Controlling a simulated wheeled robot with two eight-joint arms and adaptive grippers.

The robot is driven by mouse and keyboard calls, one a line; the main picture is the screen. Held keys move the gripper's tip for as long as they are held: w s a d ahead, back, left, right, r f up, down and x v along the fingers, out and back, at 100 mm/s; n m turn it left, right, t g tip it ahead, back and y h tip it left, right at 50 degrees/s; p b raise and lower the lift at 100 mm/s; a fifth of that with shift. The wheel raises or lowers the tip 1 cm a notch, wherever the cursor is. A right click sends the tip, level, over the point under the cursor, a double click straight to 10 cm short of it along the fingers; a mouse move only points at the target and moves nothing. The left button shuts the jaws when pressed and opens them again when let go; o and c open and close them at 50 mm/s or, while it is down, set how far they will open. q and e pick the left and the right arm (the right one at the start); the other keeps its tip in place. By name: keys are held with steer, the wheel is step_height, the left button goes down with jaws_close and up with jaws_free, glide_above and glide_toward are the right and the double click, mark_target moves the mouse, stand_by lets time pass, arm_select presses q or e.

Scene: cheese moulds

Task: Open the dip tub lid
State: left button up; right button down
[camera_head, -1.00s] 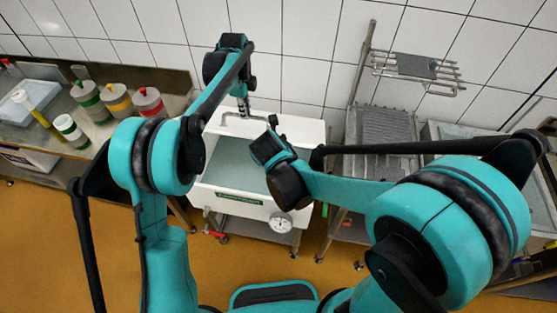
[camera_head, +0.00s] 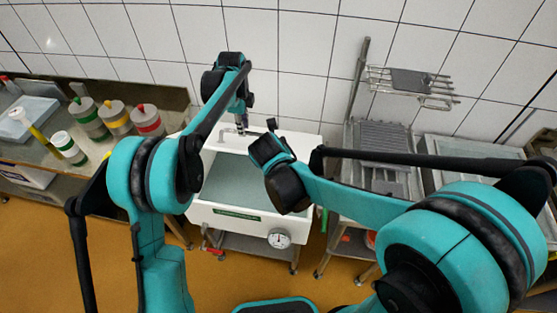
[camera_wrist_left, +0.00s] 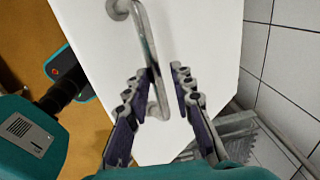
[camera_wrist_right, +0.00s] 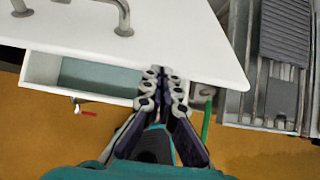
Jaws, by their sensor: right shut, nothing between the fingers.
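The white dip tub (camera_head: 236,216) stands against the tiled wall with a green label and a round gauge on its front. Its white lid (camera_head: 290,140) is at the back, and the greenish interior (camera_head: 245,178) shows in front of it. The lid fills much of the left wrist view (camera_wrist_left: 207,45). My left gripper (camera_wrist_left: 163,73) is open, its fingers either side of the lid's metal handle (camera_wrist_left: 142,35); contact is unclear. My right gripper (camera_wrist_right: 160,73) is shut and empty by the lid's front edge. In the head view its fingers are hidden.
A bench at left holds several coloured-lid pots (camera_head: 115,117) and a pale tray (camera_head: 28,112). A grey ribbed rack (camera_head: 383,150) stands right of the tub, below a wall rack (camera_head: 410,82). Orange floor (camera_head: 60,245) lies in front.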

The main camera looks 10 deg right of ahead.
arm_select(q)
steer(key=shift+o, duration=0.7)
steer(key=shift+w+d+f, duration=0.25)
steer(key=shift+w, duration=0.15)
arm_select(e)
steer(key=shift+w+d+f, duration=0.15)
steer(key=shift+w+d, duration=0.05)
steer(key=shift+w, duration=0.15)
arm_select(q)
steer(key=shift+a+r, duration=0.1)
